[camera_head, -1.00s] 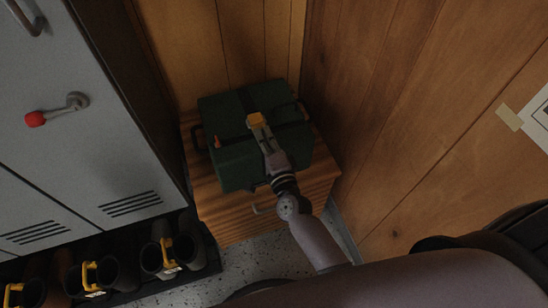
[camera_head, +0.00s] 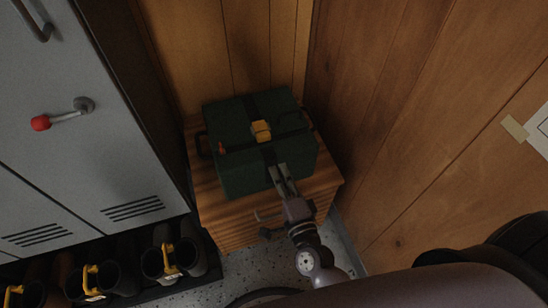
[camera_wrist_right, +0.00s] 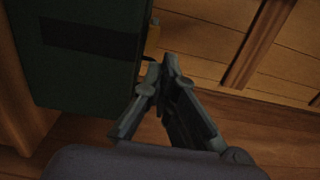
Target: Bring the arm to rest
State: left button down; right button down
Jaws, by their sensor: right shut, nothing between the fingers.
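My right gripper (camera_head: 280,172) is in front of the dark green box in the head view, near its front top edge. Its fingers are shut with nothing between them. In the right wrist view the shut fingertips (camera_wrist_right: 162,64) meet beside the green box (camera_wrist_right: 95,60); I cannot tell whether they touch it. The green box (camera_head: 235,170) has a yellow latch (camera_head: 261,131) on its top, side handles and a small orange part. It stands on a wooden cabinet (camera_head: 225,225). My left gripper does not show.
A grey locker (camera_head: 70,160) with a red-tipped handle (camera_head: 42,122) stands at the left. Boots (camera_head: 190,255) with yellow tags stand on a dark rack below it. A wooden wall (camera_head: 410,130) closes the right side. Speckled floor (camera_head: 255,265) shows in front of the cabinet.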

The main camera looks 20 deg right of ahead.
jog(key=shift+s, duration=0.85)
